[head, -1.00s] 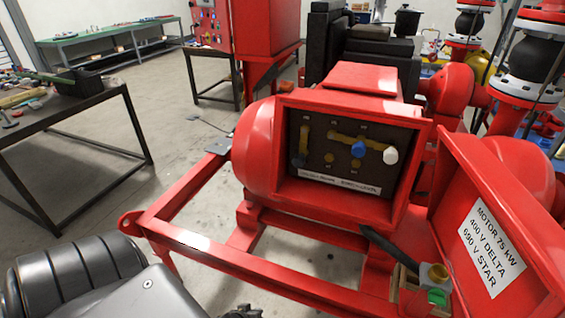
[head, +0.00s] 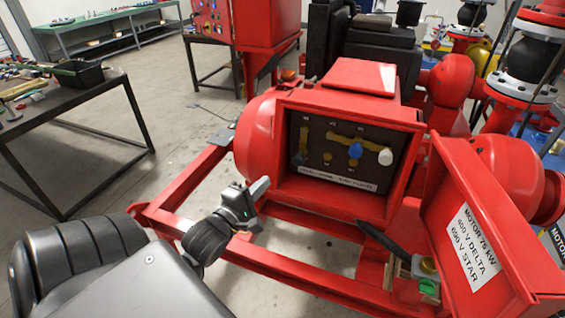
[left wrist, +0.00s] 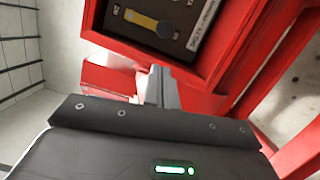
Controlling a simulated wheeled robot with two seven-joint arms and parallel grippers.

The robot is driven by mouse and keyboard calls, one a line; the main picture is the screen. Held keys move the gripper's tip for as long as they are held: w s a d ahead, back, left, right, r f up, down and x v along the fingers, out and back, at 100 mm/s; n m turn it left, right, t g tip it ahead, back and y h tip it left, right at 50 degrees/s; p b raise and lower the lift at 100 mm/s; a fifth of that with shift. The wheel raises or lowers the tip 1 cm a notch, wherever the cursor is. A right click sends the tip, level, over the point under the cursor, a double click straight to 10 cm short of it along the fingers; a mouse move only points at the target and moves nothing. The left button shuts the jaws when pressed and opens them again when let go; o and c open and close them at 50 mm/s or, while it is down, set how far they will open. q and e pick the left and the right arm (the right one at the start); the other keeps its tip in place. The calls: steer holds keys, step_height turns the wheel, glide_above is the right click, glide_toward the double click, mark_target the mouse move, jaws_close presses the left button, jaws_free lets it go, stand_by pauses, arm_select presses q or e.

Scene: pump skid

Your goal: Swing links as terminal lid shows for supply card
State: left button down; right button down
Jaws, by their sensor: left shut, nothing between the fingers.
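The red terminal box (head: 287,150) is open, with a dark board (head: 312,172) inside. A brass link (head: 304,141) stands upright at the board's left. Another brass link (head: 340,138) lies roughly level along the top. A blue knob (head: 355,151) and a white knob (head: 385,157) sit at the right. The open lid (head: 445,190) carries a label (head: 472,246) reading "MOTOR 75 kW, 400 V DELTA, 690 V STAR". My left gripper (head: 262,187) is shut and empty, in front of the box's lower left; its fingers (left wrist: 158,86) point at the box in the wrist view. I see no readable supply card.
The red skid frame (head: 180,185) runs below the box. A small holder with yellow and green pieces (head: 428,287) sits under the lid. A red control cabinet (head: 265,35) stands behind. A work table (head: 120,105) is at left, with open floor between.

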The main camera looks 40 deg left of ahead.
arm_select(q)
steer(key=p, duration=0.3)
glide_toward(301, 147)
step_height(301, 147, down, 2)
steer(key=w+a, duration=0.2)
steer(key=w, duration=0.1)
steer(key=shift+w+a+f, duration=0.2)
steer(key=shift+w, duration=0.15)
steer(key=shift+d, duration=0.15)
steer(key=shift+d+f+n, duration=0.1)
steer(key=shift+n, duration=0.2)
